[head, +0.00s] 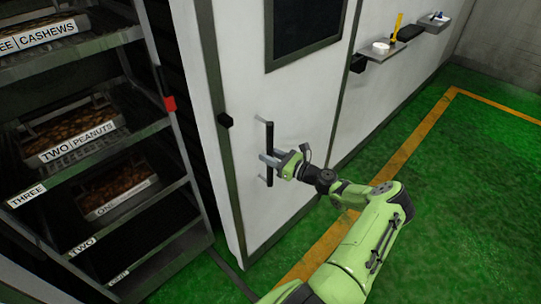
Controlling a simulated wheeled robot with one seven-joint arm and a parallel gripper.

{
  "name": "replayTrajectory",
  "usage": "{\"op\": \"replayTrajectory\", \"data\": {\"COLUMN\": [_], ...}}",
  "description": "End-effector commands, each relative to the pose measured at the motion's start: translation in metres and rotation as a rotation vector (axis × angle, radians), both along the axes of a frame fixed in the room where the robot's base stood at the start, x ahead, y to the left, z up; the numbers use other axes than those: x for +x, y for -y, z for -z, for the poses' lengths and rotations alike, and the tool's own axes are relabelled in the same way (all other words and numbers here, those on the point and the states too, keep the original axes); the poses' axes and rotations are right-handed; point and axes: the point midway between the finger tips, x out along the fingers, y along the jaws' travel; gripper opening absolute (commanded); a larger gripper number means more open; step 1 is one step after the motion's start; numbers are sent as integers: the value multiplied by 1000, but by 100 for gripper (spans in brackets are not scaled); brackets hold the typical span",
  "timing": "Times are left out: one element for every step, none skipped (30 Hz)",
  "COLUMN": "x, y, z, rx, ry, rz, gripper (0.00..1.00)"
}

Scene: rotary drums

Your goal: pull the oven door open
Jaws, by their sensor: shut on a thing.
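The oven door (240,75) is a tall white panel with grey edging and a dark window (306,22) in its upper part. A black vertical bar handle (269,137) stands out from the door. My gripper (268,160), at the end of my green arm, is shut on the handle around its middle. The handle shows above and below the fingers. At the left edge of the door, a dark gap with the rack beside it is visible, so the door looks at least partly open.
A metal rack (88,151) with labelled trays of nuts stands at left, close to the door's edge. Small wall shelves (395,48) hold items at upper right. The green floor (470,190) with an orange line is clear at right.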

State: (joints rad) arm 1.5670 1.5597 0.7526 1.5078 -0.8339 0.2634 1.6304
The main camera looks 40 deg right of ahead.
Motion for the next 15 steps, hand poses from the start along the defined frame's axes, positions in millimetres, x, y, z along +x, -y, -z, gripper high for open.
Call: {"op": "replayTrajectory", "data": {"x": [0, 0, 0, 0, 0, 0, 0, 0, 0, 0, 0, 0, 0, 0, -2], "y": [0, 0, 0, 0, 0, 0, 0, 0, 0, 0, 0, 0, 0, 0, 1], "z": [2, 2, 2, 2, 2, 2, 1, 1, 1, 1, 1, 1, 1, 1, 1], "rx": [1, 1, 1, 1, 1, 0, 0, 0, 0, 0, 0, 0, -1, -1, -1], "ry": [-5, -5, -5, -5, -5, -5, -4, -4, -4, -4, -3, -3, -3, -3, -3], "rz": [-2, -1, -1, -1, -1, -1, -1, -1, -1, -1, -1, -1, 0, 0, 0], "gripper": [0, 0, 0, 37, 41, 48, 50, 50, 50, 50, 50, 50, 50, 50, 50]}}
